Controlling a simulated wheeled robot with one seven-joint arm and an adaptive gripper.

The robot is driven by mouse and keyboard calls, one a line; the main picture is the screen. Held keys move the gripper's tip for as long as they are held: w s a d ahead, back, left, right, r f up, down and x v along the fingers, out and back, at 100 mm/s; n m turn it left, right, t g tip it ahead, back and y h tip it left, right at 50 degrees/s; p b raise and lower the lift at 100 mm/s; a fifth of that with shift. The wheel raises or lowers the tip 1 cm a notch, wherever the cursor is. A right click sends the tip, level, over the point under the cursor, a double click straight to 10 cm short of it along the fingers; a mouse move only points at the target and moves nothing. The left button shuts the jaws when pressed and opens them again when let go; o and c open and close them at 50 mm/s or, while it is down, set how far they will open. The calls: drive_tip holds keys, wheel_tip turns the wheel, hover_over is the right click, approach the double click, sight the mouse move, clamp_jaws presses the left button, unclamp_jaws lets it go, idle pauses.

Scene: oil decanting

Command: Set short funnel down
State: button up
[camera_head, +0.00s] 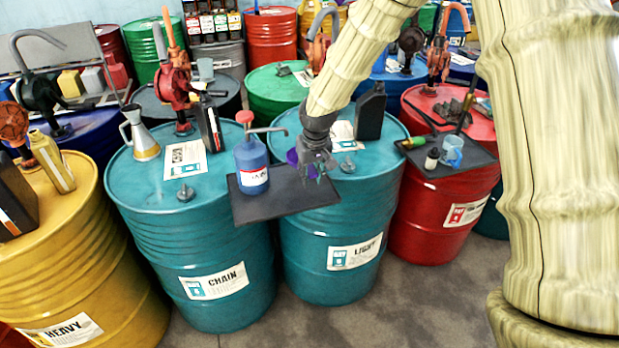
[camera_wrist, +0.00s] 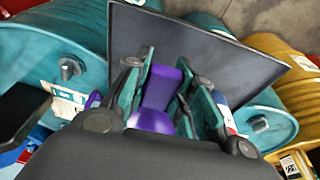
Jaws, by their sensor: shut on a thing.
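The short funnel is purple; in the wrist view the funnel (camera_wrist: 158,88) sits between the two teal-padded fingers of my gripper (camera_wrist: 168,78). My gripper is shut on it. In the head view my gripper (camera_head: 318,165) points down over the right part of a dark tray (camera_head: 285,205), and only a bit of the purple funnel (camera_head: 292,157) shows beside it. The tray also fills the background of the wrist view (camera_wrist: 200,45). I cannot tell whether the funnel touches the tray.
A blue pump bottle (camera_head: 252,168) with a red top stands on the tray, left of my gripper. Teal drums "CHAIN" (camera_head: 215,265) and "LIGHT" (camera_head: 335,230) stand beneath. A black bottle (camera_head: 370,112) stands behind right. The tray's front right area looks bare.

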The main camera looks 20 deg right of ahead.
drive_tip(key=shift+w, duration=0.6)
drive_tip(key=shift+s+p+x, duration=0.2)
drive_tip(key=shift+p+x, duration=0.25)
drive_tip(key=shift+x, duration=0.4)
drive_tip(key=shift+s+p+x, duration=0.2)
drive_tip(key=shift+p+x, duration=0.25)
drive_tip(key=shift+x, duration=0.45)
drive_tip(key=shift+s+f, duration=0.1)
drive_tip(key=shift+f, duration=0.05)
drive_tip(key=o, duration=1)
drive_tip(key=shift+f, duration=0.1)
